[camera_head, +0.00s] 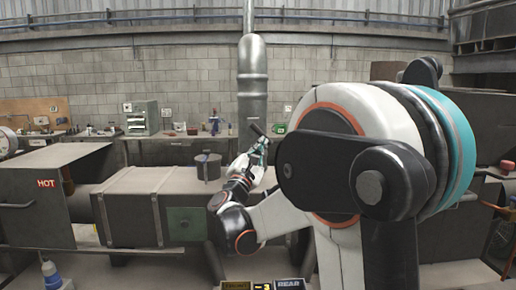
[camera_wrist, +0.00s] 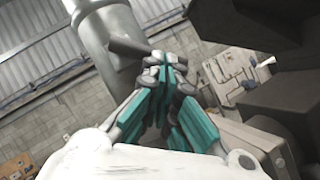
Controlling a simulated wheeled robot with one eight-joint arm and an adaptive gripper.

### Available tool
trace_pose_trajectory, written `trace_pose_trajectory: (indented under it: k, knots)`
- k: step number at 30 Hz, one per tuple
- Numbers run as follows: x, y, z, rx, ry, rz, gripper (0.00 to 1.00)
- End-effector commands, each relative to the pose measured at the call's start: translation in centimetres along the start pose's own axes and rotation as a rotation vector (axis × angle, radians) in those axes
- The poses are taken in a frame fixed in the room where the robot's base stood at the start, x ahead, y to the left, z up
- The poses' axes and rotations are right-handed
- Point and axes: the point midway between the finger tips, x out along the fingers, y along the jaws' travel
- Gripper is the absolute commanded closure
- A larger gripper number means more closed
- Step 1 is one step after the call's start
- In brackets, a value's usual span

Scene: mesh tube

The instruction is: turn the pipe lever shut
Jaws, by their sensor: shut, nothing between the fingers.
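A grey metal pipe (camera_head: 253,85) stands upright against the back wall in the head view; it runs slanted through the upper left of the wrist view (camera_wrist: 115,35). A dark, short bar that looks like the pipe lever (camera_head: 257,129) shows just above my gripper (camera_head: 262,143). In the wrist view the bar (camera_wrist: 128,46) juts from the pipe toward my fingertips (camera_wrist: 165,58). My gripper's teal fingers are closed together with nothing between them. The tips are right by the bar's end; I cannot tell if they touch it. My arm hides the lower pipe.
A long dark metal casing (camera_head: 135,205) lies in front of the pipe at left, with a small dark pot (camera_head: 208,167) on top. A box marked HOT (camera_head: 38,205) stands further left. A workbench with a green cabinet (camera_head: 141,118) runs along the brick wall.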

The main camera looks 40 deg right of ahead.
Motion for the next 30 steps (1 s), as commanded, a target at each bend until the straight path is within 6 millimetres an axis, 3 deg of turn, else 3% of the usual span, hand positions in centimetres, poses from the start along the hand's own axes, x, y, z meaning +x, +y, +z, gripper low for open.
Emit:
trace_pose_trajectory:
  k: [30]
  knots:
    - [1.4, -0.9, 2.1, -0.041, 0.0, 0.027, 1.0]
